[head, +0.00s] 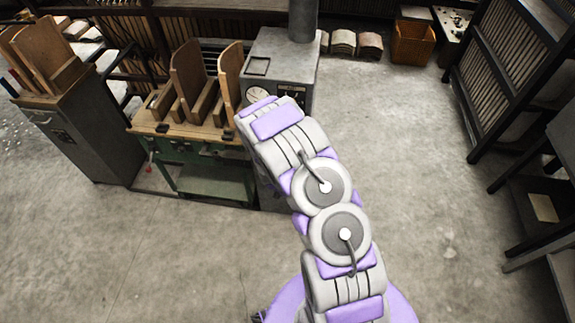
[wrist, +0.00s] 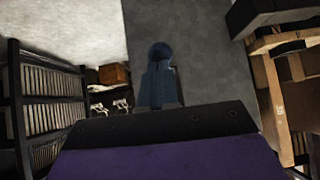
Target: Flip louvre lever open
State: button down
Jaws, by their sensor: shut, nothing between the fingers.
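The grey metal cabinet (head: 283,58) with a round dial and a flue stands beyond my arm in the head view. Its lower front is hidden by my arm, and no lever can be made out there. In the wrist view my gripper (wrist: 160,82) is shut and empty, pointing up the picture against a dark grey surface (wrist: 212,62). A round dark blue knob (wrist: 160,50) shows right at the fingertips. It may be the louvre lever's end, but I cannot tell, nor whether the fingers touch it. The head view hides my gripper behind the arm.
A green bench (head: 205,160) with upright wooden boards (head: 187,75) stands left of the cabinet. Dark racks (head: 520,70) line the right side. An orange-brown box (head: 413,42) and paper stacks (head: 343,42) lie at the back. The concrete floor (head: 425,140) is clear between cabinet and racks.

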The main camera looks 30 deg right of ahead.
jog(key=shift+d+f, duration=0.1)
jog(key=shift+f, duration=1.05)
